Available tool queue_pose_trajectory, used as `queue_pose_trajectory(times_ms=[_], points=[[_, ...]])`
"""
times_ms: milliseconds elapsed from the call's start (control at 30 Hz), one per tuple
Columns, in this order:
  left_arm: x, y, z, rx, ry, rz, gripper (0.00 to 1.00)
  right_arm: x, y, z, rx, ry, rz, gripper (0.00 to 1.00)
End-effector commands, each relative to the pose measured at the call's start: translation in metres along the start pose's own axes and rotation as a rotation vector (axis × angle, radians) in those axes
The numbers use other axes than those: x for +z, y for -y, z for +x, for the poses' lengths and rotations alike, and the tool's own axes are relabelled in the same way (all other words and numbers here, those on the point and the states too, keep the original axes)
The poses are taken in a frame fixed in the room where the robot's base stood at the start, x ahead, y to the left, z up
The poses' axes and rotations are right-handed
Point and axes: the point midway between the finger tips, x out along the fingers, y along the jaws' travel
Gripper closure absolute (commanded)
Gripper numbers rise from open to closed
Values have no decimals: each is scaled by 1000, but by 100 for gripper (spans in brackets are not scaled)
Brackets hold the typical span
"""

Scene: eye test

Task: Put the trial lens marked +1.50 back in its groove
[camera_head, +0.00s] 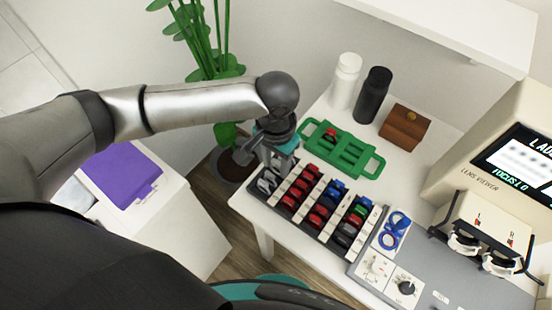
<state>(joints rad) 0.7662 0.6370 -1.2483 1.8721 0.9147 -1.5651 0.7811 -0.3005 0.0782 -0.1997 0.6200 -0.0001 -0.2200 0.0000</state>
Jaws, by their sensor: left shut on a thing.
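The lens rack (338,213) stands on the white desk, with rows of red, blue, green, black and grey-rimmed trial lenses and pale label strips between them. My left gripper (256,155) reaches over from the upper left and is above the rack's left end, near the grey lenses (268,183). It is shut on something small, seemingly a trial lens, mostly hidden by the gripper. The +1.50 marking is too small to read, and I cannot tell which groove is empty. My right gripper is not in view.
A green trial frame tray (352,152) lies behind the rack. White (345,80) and black (373,95) bottles and a brown box (404,127) stand farther back. Blue rings (390,238), a control panel (388,277) and the lens viewer (482,190) are to the right. A plant (208,40) stands behind my arm.

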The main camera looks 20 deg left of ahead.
Motion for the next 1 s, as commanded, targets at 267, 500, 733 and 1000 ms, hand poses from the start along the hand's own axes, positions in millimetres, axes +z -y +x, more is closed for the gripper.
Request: queue_pose_trajectory(times_ms=[267,500,733,1000], points=[[0,-1,9,1,2,-1,100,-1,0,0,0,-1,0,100],[0,0,16,0,1,-1,100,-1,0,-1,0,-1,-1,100],[0,-1,19,1,0,0,100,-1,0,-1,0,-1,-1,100],[0,0,19,1,0,0,40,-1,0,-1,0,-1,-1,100]])
